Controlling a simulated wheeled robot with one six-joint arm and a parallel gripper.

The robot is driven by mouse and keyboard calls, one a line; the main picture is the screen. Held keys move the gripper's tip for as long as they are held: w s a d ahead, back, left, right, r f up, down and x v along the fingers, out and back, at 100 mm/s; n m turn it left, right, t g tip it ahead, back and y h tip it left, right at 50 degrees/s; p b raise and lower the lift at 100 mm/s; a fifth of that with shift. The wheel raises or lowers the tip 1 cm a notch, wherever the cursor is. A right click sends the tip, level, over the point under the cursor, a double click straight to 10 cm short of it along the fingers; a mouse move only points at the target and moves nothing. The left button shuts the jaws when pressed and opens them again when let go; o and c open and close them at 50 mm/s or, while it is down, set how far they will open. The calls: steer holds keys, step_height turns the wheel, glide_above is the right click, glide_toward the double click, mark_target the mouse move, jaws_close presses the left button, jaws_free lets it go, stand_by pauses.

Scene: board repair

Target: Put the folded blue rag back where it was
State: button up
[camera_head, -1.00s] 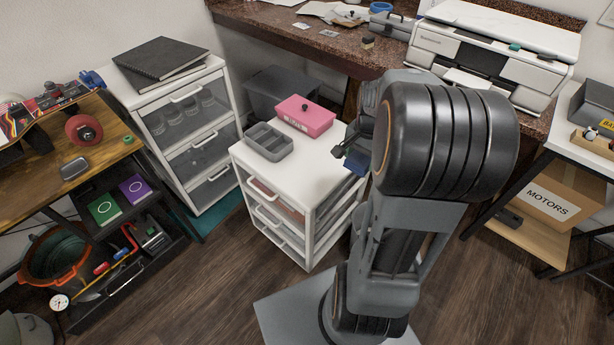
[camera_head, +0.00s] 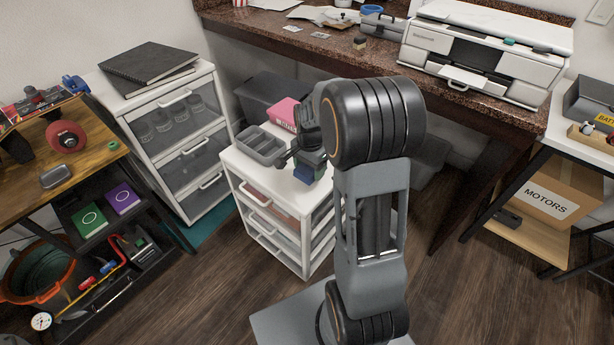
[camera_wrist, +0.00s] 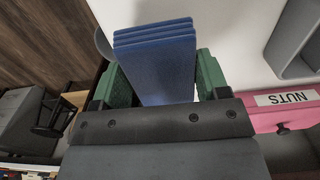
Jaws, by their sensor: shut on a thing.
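My gripper (camera_head: 301,166) is over the front right part of the white drawer unit's top (camera_head: 262,186). Its green-padded jaws are shut on the folded blue rag (camera_wrist: 158,62), which shows its stacked folds between them in the wrist view. In the head view only a small part of the blue rag (camera_head: 304,179) shows below my gripper. I cannot tell whether the rag touches the white top.
A grey divided tray (camera_head: 261,147) and a pink box (camera_head: 284,112) labelled NUTS (camera_wrist: 287,97) stand on the same unit, close to my gripper. A taller drawer unit (camera_head: 178,143) with black notebooks is at left. The granite counter (camera_head: 330,52) is behind.

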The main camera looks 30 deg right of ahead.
mark_target(307, 175)
steer(key=shift+w+a+f+b, duration=0.15)
steer(key=shift+f+b, duration=0.1)
steer(key=shift+f, duration=0.75)
steer(key=shift+w+a+f+b, duration=0.1)
steer(key=shift+f+b, duration=0.15)
steer(key=shift+f, duration=0.7)
steer(key=shift+f, duration=0.15)
steer(key=o, duration=0.8)
steer(key=shift+o, duration=0.2)
step_height(307, 175, up, 12)
steer(key=p, duration=0.3)
steer(key=shift+f, duration=0.2)
steer(key=shift+s+a+r, duration=0.1)
steer(key=shift+r, duration=0.25)
steer(key=s+a+r+n+t, duration=0.1)
steer(key=s+a+r+n, duration=0.1)
steer(key=s+a+n, duration=0.2)
steer(key=s+a+r+n+t, duration=0.1)
steer(key=s+a+n, duration=0.3)
steer(key=s+n, duration=0.5)
steer(key=shift+s+a+r+t, duration=0.35)
steer(key=shift+s+t, duration=0.15)
steer(key=shift+s, duration=0.75)
